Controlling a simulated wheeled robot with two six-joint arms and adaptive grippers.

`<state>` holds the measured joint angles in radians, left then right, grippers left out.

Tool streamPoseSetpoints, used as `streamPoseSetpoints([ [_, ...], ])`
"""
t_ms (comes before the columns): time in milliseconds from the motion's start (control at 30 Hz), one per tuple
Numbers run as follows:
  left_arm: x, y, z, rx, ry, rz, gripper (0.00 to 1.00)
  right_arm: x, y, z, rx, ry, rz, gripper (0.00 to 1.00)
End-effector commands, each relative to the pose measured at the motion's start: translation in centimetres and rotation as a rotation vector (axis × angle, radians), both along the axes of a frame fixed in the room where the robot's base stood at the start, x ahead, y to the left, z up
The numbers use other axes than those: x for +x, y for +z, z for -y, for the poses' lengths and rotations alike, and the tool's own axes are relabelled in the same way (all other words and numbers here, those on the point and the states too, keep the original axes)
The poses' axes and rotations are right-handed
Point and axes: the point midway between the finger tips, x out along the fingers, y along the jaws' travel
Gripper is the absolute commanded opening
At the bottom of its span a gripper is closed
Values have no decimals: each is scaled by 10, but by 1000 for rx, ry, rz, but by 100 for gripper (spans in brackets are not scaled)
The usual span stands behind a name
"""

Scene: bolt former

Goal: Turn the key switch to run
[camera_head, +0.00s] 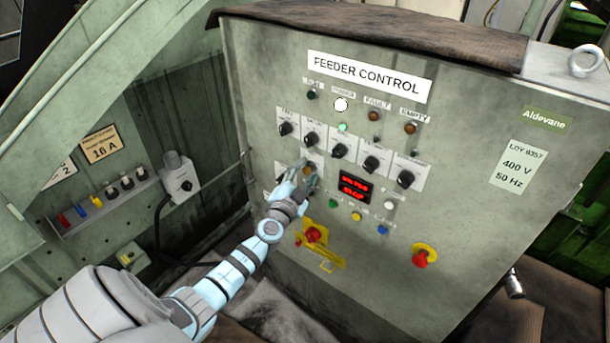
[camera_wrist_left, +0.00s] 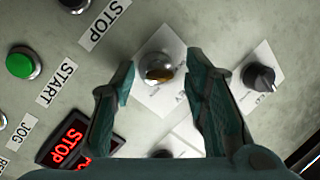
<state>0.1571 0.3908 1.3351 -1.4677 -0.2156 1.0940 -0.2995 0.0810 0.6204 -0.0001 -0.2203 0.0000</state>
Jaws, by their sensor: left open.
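The key switch (camera_wrist_left: 158,68) shows in the left wrist view as a round silver barrel with a brass-coloured middle. It sits on a white label plate on the grey feeder control panel (camera_head: 465,185). My left gripper (camera_head: 306,174) is at the panel face, below the row of black knobs. In the left wrist view its two dark fingers are spread, one on each side of the key switch, with gaps to it. The gripper is open and holds nothing. In the head view the fingers partly cover the switch. The label's position marks are not readable. My right gripper is not in view.
A black selector knob (camera_wrist_left: 258,77) is close to one finger. A green start button (camera_wrist_left: 22,64) and a red display (camera_head: 354,188) are nearby.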

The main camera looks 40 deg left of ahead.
Motion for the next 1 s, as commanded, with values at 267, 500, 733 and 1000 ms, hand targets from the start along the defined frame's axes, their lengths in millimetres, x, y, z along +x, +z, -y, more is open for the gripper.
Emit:
streamPoseSetpoints([
  [267,0,0,0,0,0,0,4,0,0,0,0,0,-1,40],
  [500,0,1,2,0,2,2,0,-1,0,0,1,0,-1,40],
  [733,-1,0,-1,28,4,2,0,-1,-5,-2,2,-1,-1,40],
  [1000,-1,-3,-2,159,4,3,0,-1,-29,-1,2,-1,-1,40],
])
